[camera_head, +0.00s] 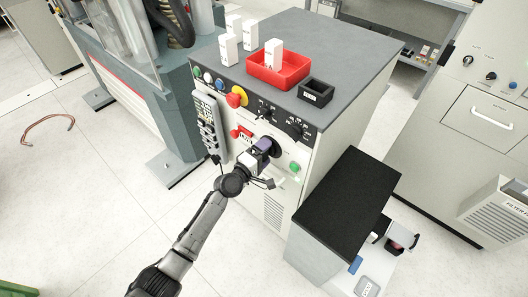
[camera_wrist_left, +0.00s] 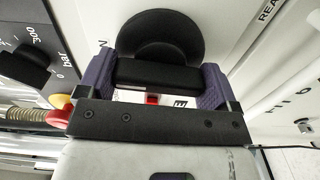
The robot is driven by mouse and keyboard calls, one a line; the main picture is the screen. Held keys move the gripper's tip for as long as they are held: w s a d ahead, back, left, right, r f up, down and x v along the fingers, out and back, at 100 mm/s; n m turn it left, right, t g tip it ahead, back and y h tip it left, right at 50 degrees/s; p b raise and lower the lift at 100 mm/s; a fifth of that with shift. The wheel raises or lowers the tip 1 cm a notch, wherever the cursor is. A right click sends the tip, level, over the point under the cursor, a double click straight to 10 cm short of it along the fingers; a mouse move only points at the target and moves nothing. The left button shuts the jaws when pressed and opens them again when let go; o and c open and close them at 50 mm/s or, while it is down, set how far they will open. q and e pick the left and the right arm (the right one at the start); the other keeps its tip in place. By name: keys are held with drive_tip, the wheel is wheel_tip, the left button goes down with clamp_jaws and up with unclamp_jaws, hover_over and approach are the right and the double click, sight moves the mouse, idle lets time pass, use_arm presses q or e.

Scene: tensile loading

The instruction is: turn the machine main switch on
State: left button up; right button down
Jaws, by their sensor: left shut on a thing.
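The main switch, a black round rotary knob (camera_head: 277,150), sits on the front panel of the light machine cabinet (camera_head: 330,120). In the left wrist view the knob (camera_wrist_left: 160,32) is a black disc with a raised bar across it. My left gripper (camera_head: 265,147) reaches the panel from the front left. In the left wrist view its purple fingers (camera_wrist_left: 155,78) are closed on both sides of the knob's bar. The gripper partly hides the knob and nearby lettering in the head view. My right gripper is not in view.
Close around are a green button (camera_head: 295,167), a red-and-yellow emergency stop (camera_head: 237,97), black dials (camera_head: 267,109) and a hanging grey remote (camera_head: 209,122). A red tray (camera_head: 277,75), white boxes (camera_head: 249,35) and a small black bin (camera_head: 316,92) stand on top. A black-topped cabinet (camera_head: 345,200) stands to the right.

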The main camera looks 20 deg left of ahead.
use_arm(q)
drive_tip(key=shift+n, duration=0.3)
idle(0.4)
drive_tip(key=o, duration=0.7)
drive_tip(key=shift+o, duration=0.2)
drive_tip(key=shift+s, duration=0.2)
drive_tip(key=p+v, duration=0.2)
drive_tip(key=v, duration=1.1)
drive_tip(key=shift+s+p, duration=0.25)
drive_tip(key=shift+p, duration=0.05)
drive_tip(key=shift+a, duration=0.15)
